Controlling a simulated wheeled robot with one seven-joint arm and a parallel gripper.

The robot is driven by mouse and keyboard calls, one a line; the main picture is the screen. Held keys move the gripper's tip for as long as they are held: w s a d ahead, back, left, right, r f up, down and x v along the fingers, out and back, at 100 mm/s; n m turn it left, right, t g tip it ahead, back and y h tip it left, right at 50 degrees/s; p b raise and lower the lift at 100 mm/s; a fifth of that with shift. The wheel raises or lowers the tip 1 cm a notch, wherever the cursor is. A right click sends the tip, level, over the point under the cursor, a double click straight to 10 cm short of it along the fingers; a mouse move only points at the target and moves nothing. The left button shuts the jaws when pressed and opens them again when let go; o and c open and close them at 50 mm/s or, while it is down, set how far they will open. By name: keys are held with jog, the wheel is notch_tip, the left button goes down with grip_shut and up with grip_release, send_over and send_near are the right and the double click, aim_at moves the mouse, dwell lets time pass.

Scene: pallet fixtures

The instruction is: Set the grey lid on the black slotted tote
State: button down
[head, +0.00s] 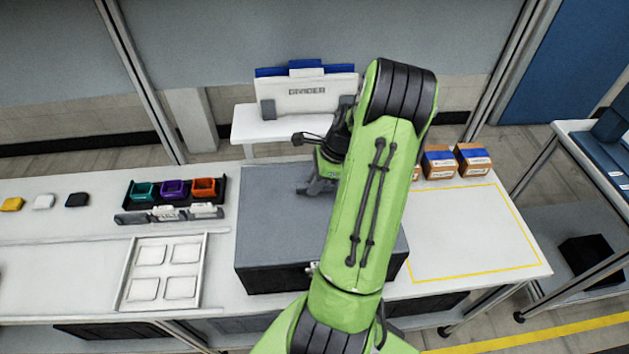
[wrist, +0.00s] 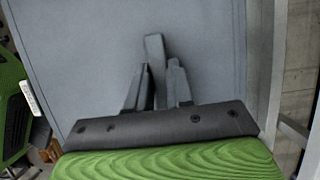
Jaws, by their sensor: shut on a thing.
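The grey lid (head: 270,215) is a broad flat panel that covers the top of the black tote (head: 270,281) in the head view. The tote's dark front wall shows below the lid's front edge. I cannot tell whether the lid is fully seated or a little above the rim, and my arm hides its right part. The tote's slots are not clear.
A white divider board (head: 306,97) stands on a small stand behind the bench. Small coloured bins (head: 173,189) and a white tray (head: 127,290) are to the left. Cardboard boxes (head: 439,164) sit at the back right. The yellow-outlined area (head: 475,235) is clear.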

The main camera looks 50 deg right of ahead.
jog(key=shift+f, duration=0.25)
jog(key=c, duration=0.9)
grip_release()
jog(key=p+v, duration=0.2)
jog(key=v, duration=1.3)
jog(key=shift+s+d+r, duration=0.1)
jog(key=shift+d+r, duration=0.1)
jog(key=shift+r, duration=0.15)
